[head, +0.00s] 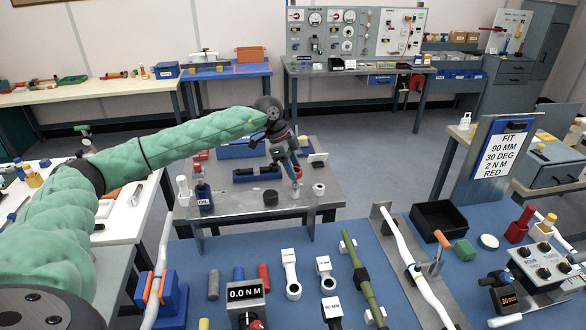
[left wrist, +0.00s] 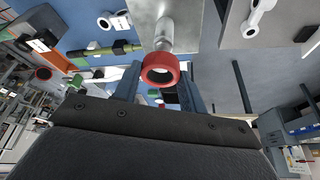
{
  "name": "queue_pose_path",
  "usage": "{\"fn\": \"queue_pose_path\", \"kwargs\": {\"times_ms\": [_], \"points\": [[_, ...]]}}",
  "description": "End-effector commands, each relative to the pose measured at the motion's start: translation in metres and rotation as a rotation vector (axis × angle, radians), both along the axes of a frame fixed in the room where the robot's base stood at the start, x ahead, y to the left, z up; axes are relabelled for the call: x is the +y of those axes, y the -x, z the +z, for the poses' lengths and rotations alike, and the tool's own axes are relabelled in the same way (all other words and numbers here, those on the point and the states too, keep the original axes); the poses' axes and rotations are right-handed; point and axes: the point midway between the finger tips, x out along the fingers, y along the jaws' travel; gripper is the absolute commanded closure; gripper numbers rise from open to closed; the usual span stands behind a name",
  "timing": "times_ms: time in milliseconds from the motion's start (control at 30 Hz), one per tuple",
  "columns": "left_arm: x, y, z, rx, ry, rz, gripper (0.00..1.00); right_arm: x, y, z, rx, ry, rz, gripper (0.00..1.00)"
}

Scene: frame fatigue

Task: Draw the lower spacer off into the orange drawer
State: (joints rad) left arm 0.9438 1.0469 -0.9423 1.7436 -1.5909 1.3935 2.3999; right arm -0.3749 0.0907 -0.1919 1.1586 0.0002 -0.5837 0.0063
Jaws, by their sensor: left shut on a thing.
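My left gripper (head: 297,172) reaches over the small metal-topped table, pointing down. In the left wrist view its two fingers (left wrist: 160,88) are shut on a red ring (left wrist: 161,69), which looks like the spacer. A silver post (left wrist: 165,35) stands in line with the ring. I cannot tell whether the ring is still around the post's end. A second spacer is not clear in either view. An orange box (head: 251,54), possibly the orange drawer, is on the blue bench at the back. My right gripper is not in view.
The blue workbench in front carries wrenches, a black tray (head: 438,219) and a torque display. Open floor lies behind the small table.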

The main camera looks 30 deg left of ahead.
Motion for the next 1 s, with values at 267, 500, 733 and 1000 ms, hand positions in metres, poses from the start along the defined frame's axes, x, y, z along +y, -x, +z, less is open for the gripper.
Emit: {"fn": "queue_pose_path", "kwargs": {"times_ms": [267, 500, 733, 1000], "points": [[0.0, 0.0, 0.002, 0.0, 0.0, 0.0, 0.86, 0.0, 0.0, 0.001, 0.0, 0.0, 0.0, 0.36], [0.0, 0.0, 0.007, 0.0, 0.0, 0.0, 0.86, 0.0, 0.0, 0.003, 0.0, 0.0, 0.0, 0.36], [0.0, 0.0, 0.021, -0.002, 0.001, -0.001, 0.86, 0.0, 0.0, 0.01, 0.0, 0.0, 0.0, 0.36], [0.0, 0.0, 0.038, 0.0, 0.0, -0.001, 0.86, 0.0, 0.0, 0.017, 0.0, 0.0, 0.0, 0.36]]}}
